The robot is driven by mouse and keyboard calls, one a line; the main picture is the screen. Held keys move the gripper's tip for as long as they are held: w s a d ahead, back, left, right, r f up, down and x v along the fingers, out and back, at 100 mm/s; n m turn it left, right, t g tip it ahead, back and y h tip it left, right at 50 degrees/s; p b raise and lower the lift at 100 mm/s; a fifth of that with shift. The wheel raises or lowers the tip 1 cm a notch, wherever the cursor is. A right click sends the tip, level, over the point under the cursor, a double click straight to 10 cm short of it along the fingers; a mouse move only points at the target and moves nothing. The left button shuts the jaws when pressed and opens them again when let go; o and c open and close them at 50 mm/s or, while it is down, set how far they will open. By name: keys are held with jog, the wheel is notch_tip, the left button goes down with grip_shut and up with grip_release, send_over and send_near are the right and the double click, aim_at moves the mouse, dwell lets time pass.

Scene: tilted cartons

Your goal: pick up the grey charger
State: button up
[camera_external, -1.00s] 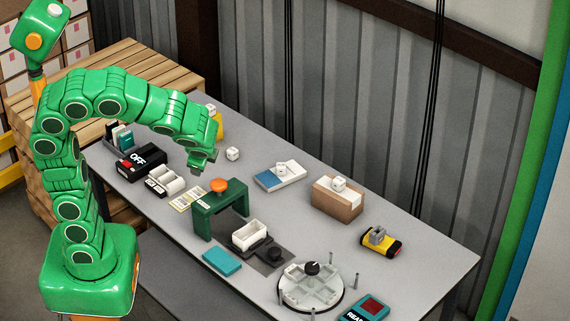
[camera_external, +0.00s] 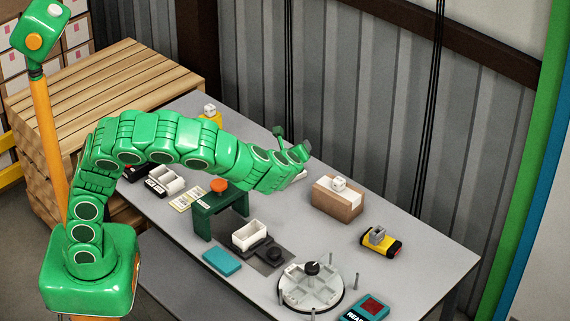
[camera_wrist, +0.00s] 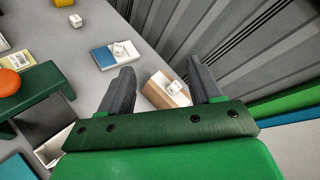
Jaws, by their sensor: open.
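A small grey block, which looks like the grey charger (camera_external: 378,235), sits on top of a yellow and black device (camera_external: 392,247) on the right part of the table. It does not show in the wrist view. My gripper (camera_external: 292,143) is open and empty, high over the middle of the table, well to the left of the grey block. In the wrist view my gripper (camera_wrist: 162,72) has its two dark fingers spread apart, with a carton seen below and beyond them.
The cardboard carton (camera_external: 332,206) bears a white cube (camera_external: 339,184). A blue and white box (camera_wrist: 103,58) bears another. A green stand (camera_external: 203,224) with an orange knob, a round grey fixture (camera_external: 295,299) with posts and a teal device (camera_external: 371,307) stand nearer the front.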

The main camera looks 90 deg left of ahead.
jog(key=w+d+f+m+t, duration=0.35)
jog(key=w+f+m, duration=0.35)
jog(key=w, duration=0.4)
jog(key=m+t+h, duration=0.3)
jog(key=m+h, duration=0.1)
jog(key=m, duration=0.3)
send_near(378, 232)
jog(key=shift+w+a+f, duration=0.25)
jog(key=shift+w+f, duration=0.15)
jog(key=shift+f, duration=0.05)
jog(key=shift+w+a+f, duration=0.25)
jog(key=shift+w+f, duration=0.15)
jog(key=shift+f, duration=0.1)
jog(key=shift+x, duration=3.9)
jog(key=shift+a+r, duration=0.1)
jog(key=shift+r, duration=0.1)
jog(key=c, duration=1.2)
